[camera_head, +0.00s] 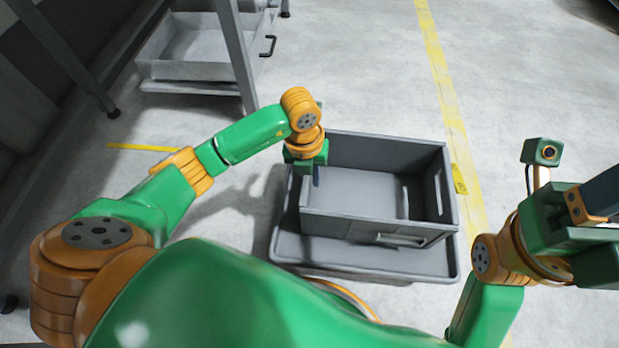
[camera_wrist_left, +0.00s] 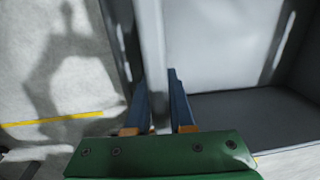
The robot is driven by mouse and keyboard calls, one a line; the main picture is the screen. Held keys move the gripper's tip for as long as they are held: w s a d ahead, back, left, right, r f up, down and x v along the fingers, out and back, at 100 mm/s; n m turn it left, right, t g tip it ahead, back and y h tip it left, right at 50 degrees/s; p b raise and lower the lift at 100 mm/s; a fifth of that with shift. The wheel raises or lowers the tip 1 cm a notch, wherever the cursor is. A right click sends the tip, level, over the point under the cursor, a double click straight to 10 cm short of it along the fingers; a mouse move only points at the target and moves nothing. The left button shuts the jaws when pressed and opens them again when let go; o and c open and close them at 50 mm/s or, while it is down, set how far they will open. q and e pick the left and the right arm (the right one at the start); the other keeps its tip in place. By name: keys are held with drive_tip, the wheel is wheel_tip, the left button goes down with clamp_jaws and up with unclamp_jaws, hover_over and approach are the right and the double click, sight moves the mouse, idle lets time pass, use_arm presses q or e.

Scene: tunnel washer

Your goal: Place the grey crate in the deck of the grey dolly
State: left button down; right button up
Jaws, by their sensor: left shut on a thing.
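The grey crate (camera_head: 375,226) is an open, empty box over the deck of the grey dolly (camera_head: 290,246), set toward its back. The dolly's raised rim shows along the left, front and right of the crate. I cannot tell whether the crate's bottom rests on the deck or hangs just above it. My left gripper (camera_head: 316,176) is shut on the crate's left wall; in the left wrist view its two blue fingers (camera_wrist_left: 158,88) straddle that wall. My right gripper (camera_head: 603,198) is at the right edge, apart from the crate, partly cut off, with its jaws unclear.
A grey tray-like bin (camera_head: 190,69) on a metal-legged stand is at the upper left. A yellow floor line (camera_head: 446,90) runs past the dolly's right side. A shorter yellow strip (camera_head: 150,148) lies to the left. The floor behind the dolly is clear.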

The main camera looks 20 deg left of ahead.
use_arm(q)
drive_tip(key=shift+f, duration=0.1)
drive_tip(key=c, duration=0.8)
unclamp_jaws()
